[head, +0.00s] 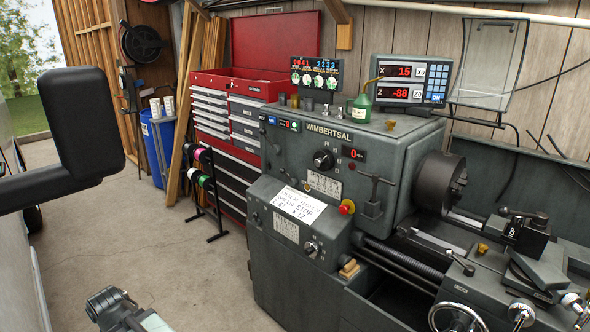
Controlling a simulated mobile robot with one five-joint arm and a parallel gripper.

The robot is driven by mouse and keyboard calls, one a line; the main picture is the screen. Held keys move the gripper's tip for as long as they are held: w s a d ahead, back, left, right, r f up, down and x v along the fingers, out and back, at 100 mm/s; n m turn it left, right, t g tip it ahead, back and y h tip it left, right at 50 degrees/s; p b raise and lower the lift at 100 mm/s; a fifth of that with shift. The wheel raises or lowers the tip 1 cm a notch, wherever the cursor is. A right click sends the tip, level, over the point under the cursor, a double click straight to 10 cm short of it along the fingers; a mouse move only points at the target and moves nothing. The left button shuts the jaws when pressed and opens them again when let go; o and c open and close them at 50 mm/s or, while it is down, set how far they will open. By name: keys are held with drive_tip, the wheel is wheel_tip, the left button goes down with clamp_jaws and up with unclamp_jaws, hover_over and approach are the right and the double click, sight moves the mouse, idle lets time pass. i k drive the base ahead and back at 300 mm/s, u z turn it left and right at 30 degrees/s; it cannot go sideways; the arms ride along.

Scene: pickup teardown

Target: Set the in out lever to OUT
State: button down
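The grey Wimbertsal lathe (290,165) stands at the centre and right in the head view. No label reading IN or OUT is legible from here, so I cannot tell which control is the in out lever. A dark T-shaped lever (372,185) stands upright on the front of the headstock. A round selector (323,159) sits left of it, and a smaller selector (311,247) is on the lower panel. Part of my arm (120,310) shows at the bottom left, apart from the lathe. I cannot make out gripper fingers there.
A black vehicle mirror (88,120) fills the left foreground. The concrete floor (150,245) between it and the lathe is mostly clear. A rack of coloured spools (205,185) stands before the red tool chest (225,125). The lathe's chuck (437,183) and carriage wheels project at the right.

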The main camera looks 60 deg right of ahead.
sight(293, 182)
drive_tip(key=z, duration=0.45)
drive_tip(key=i, duration=1.5)
drive_tip(key=u, duration=0.15)
